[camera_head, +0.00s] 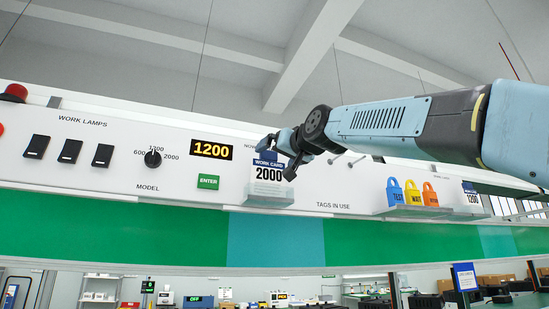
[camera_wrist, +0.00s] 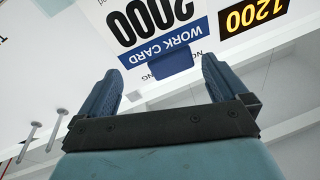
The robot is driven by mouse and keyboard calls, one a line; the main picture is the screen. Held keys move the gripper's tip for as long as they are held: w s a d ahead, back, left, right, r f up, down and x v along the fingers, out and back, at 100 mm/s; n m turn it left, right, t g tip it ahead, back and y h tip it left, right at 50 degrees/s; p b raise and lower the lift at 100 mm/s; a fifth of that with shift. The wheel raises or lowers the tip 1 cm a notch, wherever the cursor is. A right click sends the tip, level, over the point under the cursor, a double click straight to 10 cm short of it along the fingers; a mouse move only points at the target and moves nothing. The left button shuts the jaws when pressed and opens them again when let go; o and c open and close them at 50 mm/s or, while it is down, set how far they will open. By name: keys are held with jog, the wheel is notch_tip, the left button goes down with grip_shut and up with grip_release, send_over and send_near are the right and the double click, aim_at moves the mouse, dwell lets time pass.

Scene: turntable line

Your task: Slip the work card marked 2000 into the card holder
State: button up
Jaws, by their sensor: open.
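The work card marked 2000 (camera_head: 269,176) stands upright at the panel, its lower edge at the pale card holder (camera_head: 268,198), under a partly hidden label. How deep it sits in the holder is hard to tell. My gripper (camera_head: 279,156) is at the card's top edge. In the wrist view the card (camera_wrist: 150,20) appears upside down, with a blue header and a blue tab (camera_wrist: 174,64). The fingers of my gripper (camera_wrist: 160,82) are spread apart on either side of the tab, with gaps, so the card is not gripped.
Left of the card are a green ENTER button (camera_head: 208,181), a display reading 1200 (camera_head: 211,150) and a model knob (camera_head: 153,158). Two pegs (camera_head: 346,160) stick out to the right. Farther right, a shelf (camera_head: 415,211) bears coloured tags and a 1200 card (camera_head: 472,199).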

jog(key=v, duration=1)
jog(key=shift+s, duration=0.25)
jog(key=shift+d, duration=0.1)
jog(key=s+d+f+m+g+h, duration=0.1)
jog(key=d+f+g+h, duration=0.2)
jog(key=f, duration=1.2)
jog(key=s+d+f+g+h, duration=0.1)
jog(key=d+f+g+h, duration=0.15)
jog(key=f, duration=1.35)
jog(key=s+d+f+g, duration=0.2)
jog(key=s+f, duration=0.2)
jog(key=f, duration=0.4)
jog(key=s+d+f+m+g+h, duration=0.1)
jog(key=s+d+f+g, duration=0.1)
jog(key=f, duration=0.7)
jog(key=s+d+f+g+h, duration=0.1)
jog(key=s+d+f+g, duration=0.2)
jog(key=s+f, duration=0.2)
notch_tip(320, 180, down, 4)
jog(key=shift+s+r, duration=0.1)
jog(key=shift+s, duration=0.3)
jog(key=shift+h, duration=0.25)
